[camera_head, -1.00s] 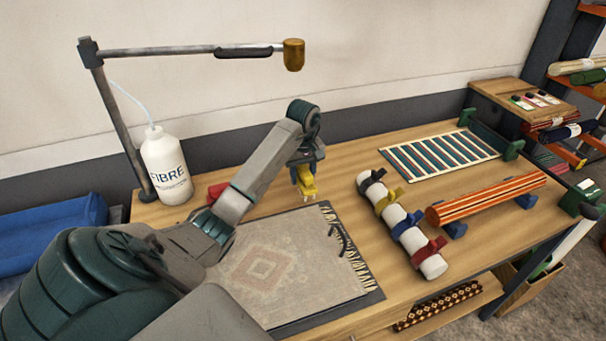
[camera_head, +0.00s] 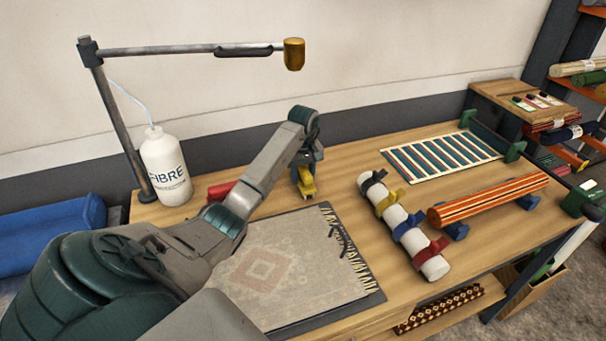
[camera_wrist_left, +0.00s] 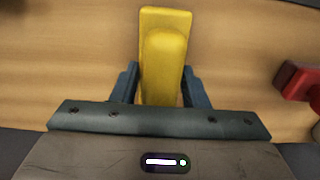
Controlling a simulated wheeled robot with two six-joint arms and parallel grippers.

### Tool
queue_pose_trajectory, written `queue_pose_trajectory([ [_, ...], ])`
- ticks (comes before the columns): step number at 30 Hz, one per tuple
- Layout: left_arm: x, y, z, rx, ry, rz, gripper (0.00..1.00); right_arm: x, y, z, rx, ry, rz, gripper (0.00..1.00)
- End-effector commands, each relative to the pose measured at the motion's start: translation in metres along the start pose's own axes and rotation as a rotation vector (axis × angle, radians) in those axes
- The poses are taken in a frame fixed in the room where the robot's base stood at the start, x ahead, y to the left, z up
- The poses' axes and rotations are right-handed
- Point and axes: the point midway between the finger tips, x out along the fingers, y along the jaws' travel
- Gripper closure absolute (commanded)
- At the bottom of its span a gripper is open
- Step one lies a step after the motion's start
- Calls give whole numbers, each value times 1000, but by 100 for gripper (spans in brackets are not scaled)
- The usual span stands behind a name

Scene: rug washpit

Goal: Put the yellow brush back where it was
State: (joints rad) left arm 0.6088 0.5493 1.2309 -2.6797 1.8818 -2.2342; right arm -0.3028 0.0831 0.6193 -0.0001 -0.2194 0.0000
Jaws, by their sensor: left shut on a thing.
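The yellow brush (camera_head: 307,187) is in my left gripper (camera_head: 305,178), at the back edge of the rug mat. In the left wrist view the yellow brush (camera_wrist_left: 163,55) stands out between the two blue-grey fingers of my left gripper (camera_wrist_left: 160,82), which are shut on its sides. Bare wood shows around it there. The fingers and arm hide part of the brush in the head view. I cannot tell whether it touches the bench. My right gripper is not in view.
A patterned rug (camera_head: 290,265) lies on a dark mat in front. A red object (camera_head: 219,190) and a white FIBRE bottle (camera_head: 166,168) stand left. A white roll with coloured straps (camera_head: 405,228) and a striped roll (camera_head: 488,200) lie right. Bare wood lies behind the rug.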

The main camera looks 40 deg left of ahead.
Motion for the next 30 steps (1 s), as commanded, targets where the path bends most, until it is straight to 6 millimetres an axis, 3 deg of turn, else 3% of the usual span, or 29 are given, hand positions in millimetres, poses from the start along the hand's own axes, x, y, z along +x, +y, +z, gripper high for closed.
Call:
queue_pose_trajectory([
  [1, 1, 0, 0, 0, 0, 0, 54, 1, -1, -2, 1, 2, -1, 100],
  [3, 1, 0, 0, 0, 0, 0, 40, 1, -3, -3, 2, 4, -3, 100],
  [4, 1, 0, 0, 0, 0, 0, 38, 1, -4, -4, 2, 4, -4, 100],
  [15, -5, 0, 0, 0, 2, 1, 38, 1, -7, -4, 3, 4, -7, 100],
  [23, -52, 0, -1, 0, 3, 3, 38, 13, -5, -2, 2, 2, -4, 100],
  [25, -66, 0, 0, 0, 0, 0, 38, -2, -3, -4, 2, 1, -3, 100],
  [30, -76, 0, 0, 0, 0, 0, 38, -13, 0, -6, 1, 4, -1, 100],
])
